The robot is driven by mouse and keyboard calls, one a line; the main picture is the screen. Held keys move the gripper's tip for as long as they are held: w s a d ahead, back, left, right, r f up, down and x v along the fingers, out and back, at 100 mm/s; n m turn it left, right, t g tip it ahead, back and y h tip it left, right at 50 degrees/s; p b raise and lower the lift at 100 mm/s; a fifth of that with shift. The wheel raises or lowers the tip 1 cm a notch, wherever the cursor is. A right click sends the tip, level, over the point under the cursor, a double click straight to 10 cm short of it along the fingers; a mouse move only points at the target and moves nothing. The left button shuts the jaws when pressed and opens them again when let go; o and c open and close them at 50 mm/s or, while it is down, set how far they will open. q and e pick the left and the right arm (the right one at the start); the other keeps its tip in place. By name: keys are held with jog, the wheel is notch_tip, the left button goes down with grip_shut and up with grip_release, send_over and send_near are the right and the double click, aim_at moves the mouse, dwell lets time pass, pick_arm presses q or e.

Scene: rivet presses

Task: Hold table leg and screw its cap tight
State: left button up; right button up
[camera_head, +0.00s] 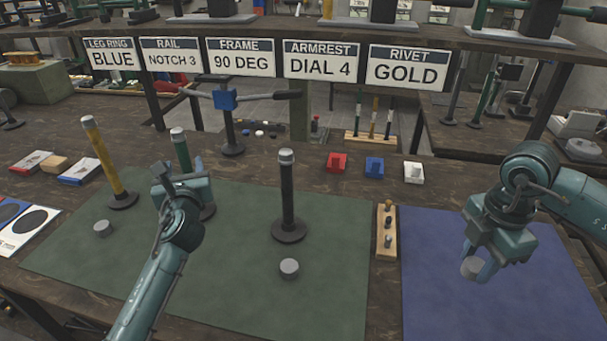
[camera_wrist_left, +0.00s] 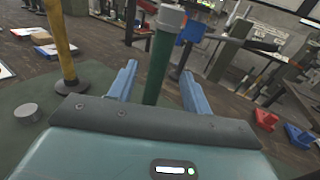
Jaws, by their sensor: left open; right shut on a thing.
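A green table leg (camera_head: 181,152) with a grey top stands upright on a round base on the green mat. My left gripper (camera_head: 180,178) is open at it; in the left wrist view the green leg (camera_wrist_left: 158,66) stands between the two spread blue fingers, and I cannot tell whether they touch it. A yellow leg (camera_head: 105,162) stands to the left and a black leg (camera_head: 288,195) to the right, both upright. My right gripper (camera_head: 482,270) is shut on a grey cap (camera_head: 472,267) above the blue mat. Two more grey caps lie on the green mat, a left cap (camera_head: 102,228) and a right cap (camera_head: 289,268).
A wooden block with small knobs (camera_head: 386,232) lies between the green mat (camera_head: 240,300) and blue mat (camera_head: 470,315). Red (camera_head: 337,162), blue (camera_head: 374,167) and white (camera_head: 413,172) pieces sit behind. A stand with a blue clamp (camera_head: 224,99) rises behind the green leg.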

aim_at(183, 158)
pick_arm(q)
jog(key=shift+r+x, duration=0.15)
jog(key=shift+x, duration=1.15)
jog(key=shift+r+x, duration=0.1)
jog(key=shift+x, duration=1.25)
jog(key=shift+s, duration=0.1)
jog(key=shift+c, duration=0.2)
grip_shut()
